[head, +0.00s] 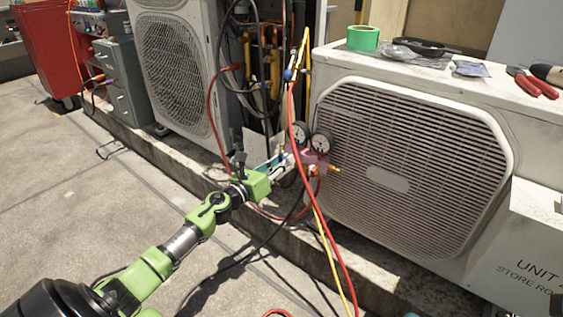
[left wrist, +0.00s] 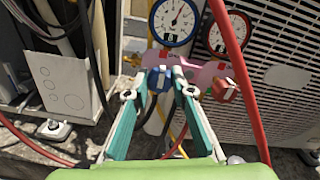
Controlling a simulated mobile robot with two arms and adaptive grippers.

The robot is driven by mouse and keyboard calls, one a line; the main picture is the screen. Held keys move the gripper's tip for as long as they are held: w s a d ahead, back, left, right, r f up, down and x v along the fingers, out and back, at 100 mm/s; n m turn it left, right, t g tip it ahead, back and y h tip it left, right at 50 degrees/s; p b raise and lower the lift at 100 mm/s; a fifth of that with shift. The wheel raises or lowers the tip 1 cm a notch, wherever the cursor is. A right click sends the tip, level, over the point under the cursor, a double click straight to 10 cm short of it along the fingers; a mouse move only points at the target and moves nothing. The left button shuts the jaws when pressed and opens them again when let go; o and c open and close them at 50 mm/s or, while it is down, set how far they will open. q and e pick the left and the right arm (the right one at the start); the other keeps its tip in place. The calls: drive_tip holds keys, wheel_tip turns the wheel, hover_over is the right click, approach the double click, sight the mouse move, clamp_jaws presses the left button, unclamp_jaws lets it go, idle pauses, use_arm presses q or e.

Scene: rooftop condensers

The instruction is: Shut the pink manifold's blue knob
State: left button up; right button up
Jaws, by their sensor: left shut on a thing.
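The pink manifold (head: 309,157) hangs in front of the right condenser's left edge. In the left wrist view the manifold (left wrist: 207,74) carries a blue-rimmed gauge (left wrist: 175,20) and a red-rimmed gauge (left wrist: 229,34). Its blue knob (left wrist: 153,80) is at the left, partly hidden by my fingertips; a red knob (left wrist: 225,91) is at the right. My left gripper (head: 287,161) reaches in from the left in the head view. Its teal fingers close in around the blue knob in the left wrist view (left wrist: 166,73). The knob's turn position is unclear. My right gripper is out of view.
Red, yellow and black hoses (head: 325,240) hang by the manifold and cross the floor. The right condenser (head: 410,165) and left condenser (head: 172,70) flank it. Green tape (head: 363,38) and red-handled pliers (head: 532,83) lie on top. The paved floor at left is mostly clear.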

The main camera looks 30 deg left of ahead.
use_arm(q)
drive_tip(key=o, duration=1.1)
drive_tip(key=shift+d+f, duration=0.1)
drive_tip(key=shift+f, duration=0.05)
drive_tip(key=shift+s, duration=0.1)
drive_tip(key=s+a, duration=0.1)
drive_tip(key=s, duration=1)
drive_tip(key=shift+s, duration=0.4)
